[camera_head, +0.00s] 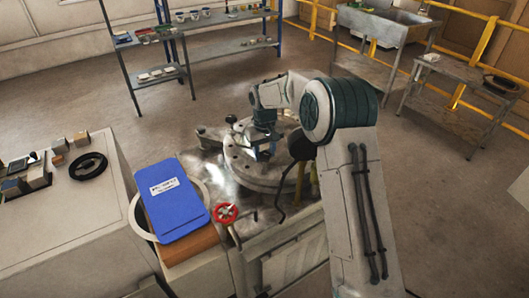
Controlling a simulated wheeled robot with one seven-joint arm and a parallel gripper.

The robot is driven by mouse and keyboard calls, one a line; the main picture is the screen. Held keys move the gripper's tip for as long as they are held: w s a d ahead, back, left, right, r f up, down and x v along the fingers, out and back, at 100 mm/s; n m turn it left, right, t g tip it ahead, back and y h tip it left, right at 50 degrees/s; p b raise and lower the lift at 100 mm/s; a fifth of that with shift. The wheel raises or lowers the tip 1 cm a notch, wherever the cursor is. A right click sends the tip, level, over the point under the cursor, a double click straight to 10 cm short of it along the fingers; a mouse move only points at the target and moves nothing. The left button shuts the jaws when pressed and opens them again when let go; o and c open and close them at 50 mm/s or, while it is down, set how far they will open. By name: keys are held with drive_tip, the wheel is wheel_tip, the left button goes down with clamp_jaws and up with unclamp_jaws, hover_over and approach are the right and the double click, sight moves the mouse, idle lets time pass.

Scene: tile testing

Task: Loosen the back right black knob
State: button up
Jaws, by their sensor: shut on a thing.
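The round grey metal plate (243,165) of the test machine lies near the middle of the view, with holes in its top. A black knob (231,119) stands up at its back left. My gripper (262,153) points down over the back part of the plate, to the right of that knob. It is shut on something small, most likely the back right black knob. My fingers and wrist hide that knob, so its shape and how far it is turned cannot be seen. The right side of the plate is partly covered by my arm.
A blue binder (178,200) lies on the left, near a grey bench (75,225) with a black ring (88,166). Shelves (205,56) and a sink (385,24) stand behind. The floor between is clear.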

drive_tip(key=shift+n, duration=0.7)
drive_tip(key=shift+r, duration=0.1)
drive_tip(key=o, duration=1)
wheel_tip(320, 180, up, 14)
drive_tip(key=shift+f+b, duration=0.15)
drive_tip(key=shift+b, duration=0.25)
